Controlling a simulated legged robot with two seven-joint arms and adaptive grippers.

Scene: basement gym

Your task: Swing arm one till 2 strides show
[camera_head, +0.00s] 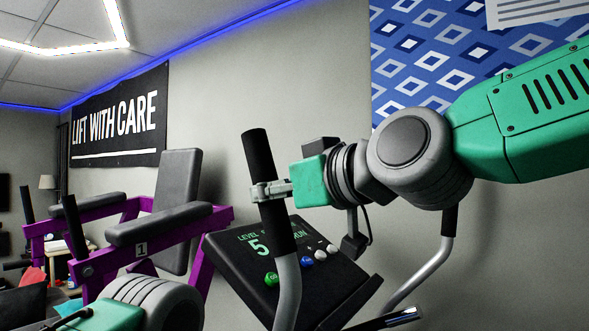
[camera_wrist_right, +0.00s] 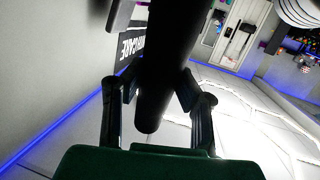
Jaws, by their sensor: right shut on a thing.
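My right gripper (camera_head: 270,190) is shut around the black grip of a swing arm (camera_head: 262,150). The grip leans slightly, with a grey tube below it. In the right wrist view the dark grip (camera_wrist_right: 168,60) runs between the two fingers (camera_wrist_right: 155,100). Behind it is a tilted dark console (camera_head: 225,255) with green text: "LEVEL", a large 5, and part of a word ending in "UN". The swing arm hides part of the text. A second swing arm (camera_head: 440,265), silver with a dark top, shows at right, partly behind my right arm. My left gripper's fingers are out of view.
The console has green (camera_head: 271,279), blue (camera_head: 307,261) and pale buttons. A "LIFT WITH CARE" banner (camera_head: 120,115) hangs on the wall. My left wrist shows at bottom left.

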